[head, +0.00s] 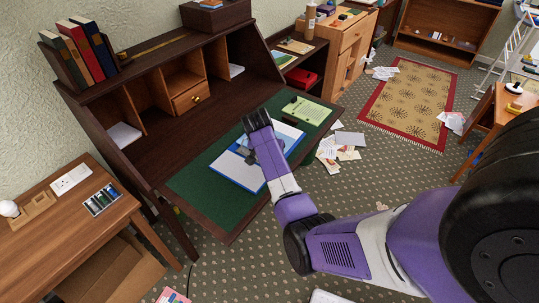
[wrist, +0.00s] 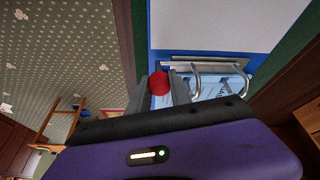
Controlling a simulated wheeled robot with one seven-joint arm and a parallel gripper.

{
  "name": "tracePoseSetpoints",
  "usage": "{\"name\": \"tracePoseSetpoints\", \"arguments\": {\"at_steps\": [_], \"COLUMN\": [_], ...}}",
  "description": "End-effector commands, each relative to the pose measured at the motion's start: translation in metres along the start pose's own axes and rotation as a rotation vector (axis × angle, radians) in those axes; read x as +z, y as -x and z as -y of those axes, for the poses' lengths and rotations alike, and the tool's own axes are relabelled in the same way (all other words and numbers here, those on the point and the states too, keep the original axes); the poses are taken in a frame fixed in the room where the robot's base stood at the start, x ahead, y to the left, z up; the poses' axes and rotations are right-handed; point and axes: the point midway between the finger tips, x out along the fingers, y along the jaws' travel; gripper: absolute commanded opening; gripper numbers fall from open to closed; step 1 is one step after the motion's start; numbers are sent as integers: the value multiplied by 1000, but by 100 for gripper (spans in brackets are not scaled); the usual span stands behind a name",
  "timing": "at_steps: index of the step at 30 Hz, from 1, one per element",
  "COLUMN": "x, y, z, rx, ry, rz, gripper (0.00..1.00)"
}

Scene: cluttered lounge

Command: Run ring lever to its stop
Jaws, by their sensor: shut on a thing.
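An open blue binder with white paper (head: 232,172) lies on the green writing surface of the desk. In the wrist view its white sheet (wrist: 225,25) fills the top, and its metal ring mechanism (wrist: 215,66) sits below. Two curved metal rings (wrist: 196,82) rise from it; whether they meet is unclear. The lever has a red end (wrist: 160,82), left of the rings. My gripper (head: 256,120) is over the binder; in the wrist view its fingers (wrist: 162,91) are closed around the red lever end. The lever is hidden in the head view.
The dark desk (head: 190,135) has pigeonholes, a small drawer and books (head: 82,50) on top. A green sheet (head: 307,110) lies right of the binder. A side table (head: 70,215) stands at left. Loose papers (head: 340,147) lie on the patterned carpet beside the desk.

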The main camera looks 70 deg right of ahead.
Motion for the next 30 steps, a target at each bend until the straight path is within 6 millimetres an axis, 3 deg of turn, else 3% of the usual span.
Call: {"name": "tracePoseSetpoints", "arguments": {"at_steps": [9,25,26,28,30], "x": [-8,-8,-8,-8,-8], "y": [-1,-3,-3,-3,-3], "z": [-1,-2,-2,-2,-2], "rx": [-31,-36,-36,-35,-35], "ry": [-7,-9,-9,-9,-9], "rz": [111,133,132,132,133], "gripper": [0,0,28,42,46]}}
